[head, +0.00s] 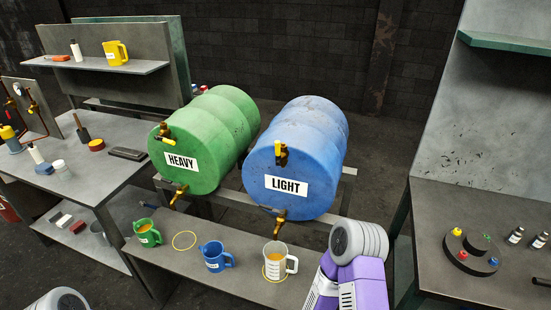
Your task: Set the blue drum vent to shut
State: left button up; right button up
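The blue drum (312,150), labelled LIGHT, lies on its side on a rack right of centre in the head view. Its vent (281,154) is on the upper front face above the label, with a yellow handle that looks roughly upright. A brass tap (281,214) is low on the same face. Neither gripper shows. My purple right arm enters at the bottom right of the drum with its pale round joint up, and only a pale part of my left arm shows at the bottom left edge.
A green drum (217,125) labelled HEAVY lies left of the blue one. A clear jug (276,262) with amber liquid stands below the blue drum's tap. A blue jug (214,257) and a green jug (147,233) share that shelf. Benches flank both sides.

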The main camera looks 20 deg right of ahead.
aim_at(277, 142)
jog(key=u, duration=0.85)
jog(key=i, duration=0.8)
jog(key=z, duration=0.8)
